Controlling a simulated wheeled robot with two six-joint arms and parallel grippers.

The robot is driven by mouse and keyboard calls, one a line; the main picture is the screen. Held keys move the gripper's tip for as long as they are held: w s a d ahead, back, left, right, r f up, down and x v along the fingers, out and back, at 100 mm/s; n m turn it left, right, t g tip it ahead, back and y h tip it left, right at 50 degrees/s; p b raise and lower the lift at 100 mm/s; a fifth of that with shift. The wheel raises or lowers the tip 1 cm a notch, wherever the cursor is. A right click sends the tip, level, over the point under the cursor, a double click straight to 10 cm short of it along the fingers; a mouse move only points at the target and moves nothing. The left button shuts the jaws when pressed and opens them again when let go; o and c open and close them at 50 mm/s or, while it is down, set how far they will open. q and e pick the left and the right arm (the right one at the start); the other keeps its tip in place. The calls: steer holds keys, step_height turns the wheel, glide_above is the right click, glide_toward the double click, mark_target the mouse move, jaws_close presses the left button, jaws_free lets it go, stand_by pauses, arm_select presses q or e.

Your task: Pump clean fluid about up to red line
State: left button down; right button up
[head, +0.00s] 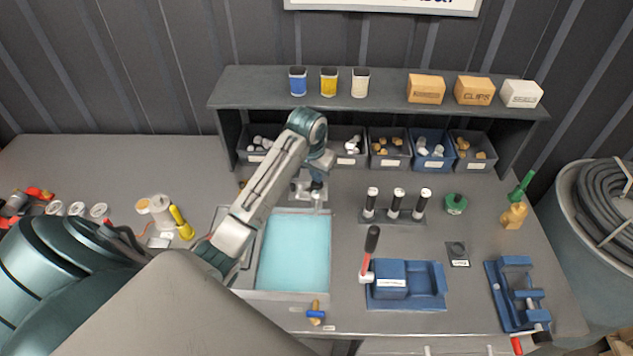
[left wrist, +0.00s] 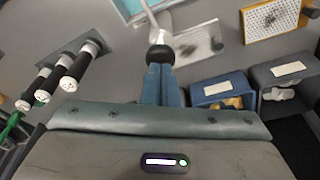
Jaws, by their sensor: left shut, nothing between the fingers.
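A tray (head: 285,296) in the bench holds light blue fluid (head: 293,255). A red line cannot be made out. At the tray's back edge stands a metal fixture, seen in the left wrist view as a pale spout (left wrist: 150,14) with a dark round top (left wrist: 160,58) on a metal plate (left wrist: 200,45). My left gripper (head: 317,188) is over this fixture. In the left wrist view my left gripper (left wrist: 160,70) is shut and empty, its blue fingertips at the dark top; contact cannot be told. My arm hides part of the fixture. My right gripper is not in view.
A shelf (head: 378,88) with bins stands behind. Black-and-white cylinders (head: 394,203) stand right of the tray. A red lever with a black grip (head: 370,250) rises by a blue block (head: 407,285). A blue fixture (head: 515,292) is at the right. Bench at far left back is clear.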

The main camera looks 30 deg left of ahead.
arm_select(q)
steer(key=shift+f, duration=0.1)
steer(key=shift+f+b, duration=0.3)
steer(key=shift+f, duration=1.05)
steer(key=shift+s, duration=0.1)
steer(key=shift+r, duration=0.1)
steer(key=shift+r+p, duration=0.3)
steer(key=shift+r, duration=1)
